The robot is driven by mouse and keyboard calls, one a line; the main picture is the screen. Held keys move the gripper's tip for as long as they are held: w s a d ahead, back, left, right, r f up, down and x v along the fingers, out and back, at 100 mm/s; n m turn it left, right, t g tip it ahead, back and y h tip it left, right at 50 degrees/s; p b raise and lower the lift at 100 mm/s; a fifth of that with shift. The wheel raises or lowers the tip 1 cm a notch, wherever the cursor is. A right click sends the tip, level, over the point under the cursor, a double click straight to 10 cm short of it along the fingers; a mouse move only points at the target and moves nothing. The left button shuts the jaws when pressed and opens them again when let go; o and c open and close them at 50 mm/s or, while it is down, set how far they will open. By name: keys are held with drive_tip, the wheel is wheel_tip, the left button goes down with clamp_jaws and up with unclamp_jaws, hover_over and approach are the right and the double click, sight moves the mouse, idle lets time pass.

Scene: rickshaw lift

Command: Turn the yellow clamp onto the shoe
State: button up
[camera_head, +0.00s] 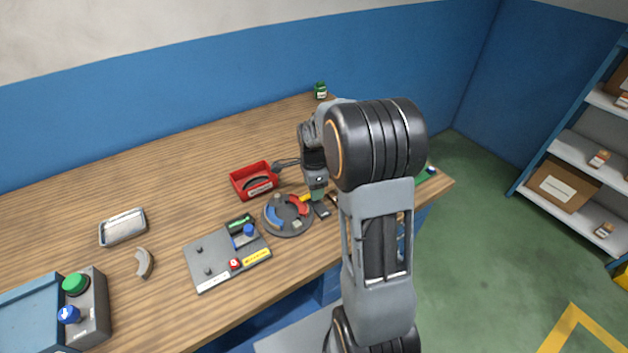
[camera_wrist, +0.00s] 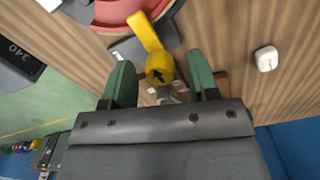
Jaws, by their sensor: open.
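The yellow clamp (camera_wrist: 160,66) is a lever with a round hub marked by a black arrow. In the wrist view its arm points up and left, and its tip overlaps the edge of the red shoe (camera_wrist: 113,9); I cannot tell whether they touch. In the head view the clamp (camera_head: 306,197) shows beside the red shoe (camera_head: 298,206) on the dark round plate (camera_head: 288,229). My gripper (camera_wrist: 160,80) is open, its green fingers on either side of the clamp's hub, with gaps visible. In the head view my gripper (camera_head: 318,193) partly hides this spot.
A blue shoe (camera_head: 273,215) is on the same plate. A red bin (camera_head: 240,185) stands behind it, and a grey fixture board (camera_head: 210,267) lies to the left. A metal tray (camera_head: 122,238) and a loose curved piece (camera_head: 145,264) lie further left. The back left tabletop is clear.

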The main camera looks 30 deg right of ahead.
wheel_tip(320, 180, up, 14)
idle(0.6)
drive_tip(key=shift+f, duration=0.15)
drive_tip(key=s+a+f+n+t, duration=0.1)
drive_tip(key=s+a+n, duration=0.3)
drive_tip(key=s+n, duration=0.4)
drive_tip(key=s+a+f+n+t, duration=0.1)
drive_tip(key=s+a+n+t, duration=0.1)
drive_tip(key=s+a+n, duration=0.3)
drive_tip(key=s+n, duration=0.3)
drive_tip(key=n, duration=0.3)
drive_tip(key=shift+a+f+n+t, duration=0.15)
drive_tip(key=shift+f+n+t, duration=0.15)
drive_tip(key=shift+n, duration=0.1)
drive_tip(key=shift+s, duration=0.15)
